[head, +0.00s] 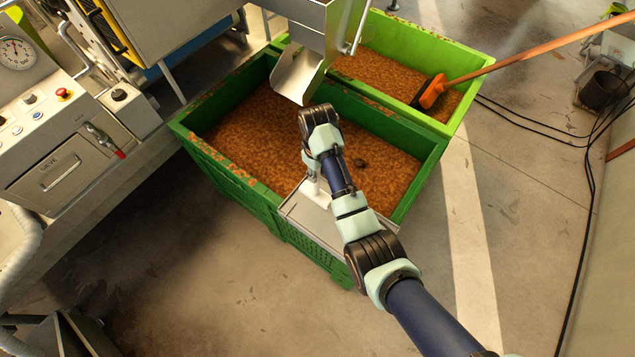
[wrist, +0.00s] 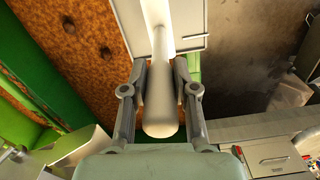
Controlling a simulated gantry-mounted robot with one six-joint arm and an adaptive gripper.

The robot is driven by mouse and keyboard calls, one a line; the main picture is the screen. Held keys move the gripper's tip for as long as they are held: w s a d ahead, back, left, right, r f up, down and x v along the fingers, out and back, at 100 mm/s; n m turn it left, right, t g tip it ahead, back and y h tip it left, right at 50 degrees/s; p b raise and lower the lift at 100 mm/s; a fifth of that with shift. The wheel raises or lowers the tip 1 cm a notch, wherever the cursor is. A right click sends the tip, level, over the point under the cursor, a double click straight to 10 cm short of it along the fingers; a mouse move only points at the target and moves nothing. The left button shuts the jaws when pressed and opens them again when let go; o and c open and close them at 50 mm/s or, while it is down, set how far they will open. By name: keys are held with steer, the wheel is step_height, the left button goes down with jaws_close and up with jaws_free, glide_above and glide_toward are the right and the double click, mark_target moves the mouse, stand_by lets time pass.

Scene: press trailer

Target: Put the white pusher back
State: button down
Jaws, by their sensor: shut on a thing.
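The white pusher (wrist: 160,112) shows in the wrist view with its thick rounded handle between the two fingers. Its thinner shaft runs away from me over a pale grey tray. My gripper (wrist: 160,88) is shut on that handle. In the head view the pusher (head: 314,190) is a small white shape at the tray (head: 295,208) on the near corner of the green bin. My arm hides much of it there. I cannot tell whether the pusher's far end touches the tray.
The near green bin (head: 235,183) is full of brown pomace with a dark lump (head: 360,163) on it. A metal chute (head: 300,75) hangs over its back edge. A second green bin (head: 462,115) holds an orange-handled tool (head: 500,65). A control panel (head: 50,110) stands left.

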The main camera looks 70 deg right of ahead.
steer(key=shift+f+b, duration=0.35)
steer(key=shift+f, duration=2.55)
steer(key=c, duration=0.9)
jaws_free()
step_height(320, 180, up, 12)
steer(key=shift+r+p, duration=0.15)
steer(key=shift+p, duration=0.7)
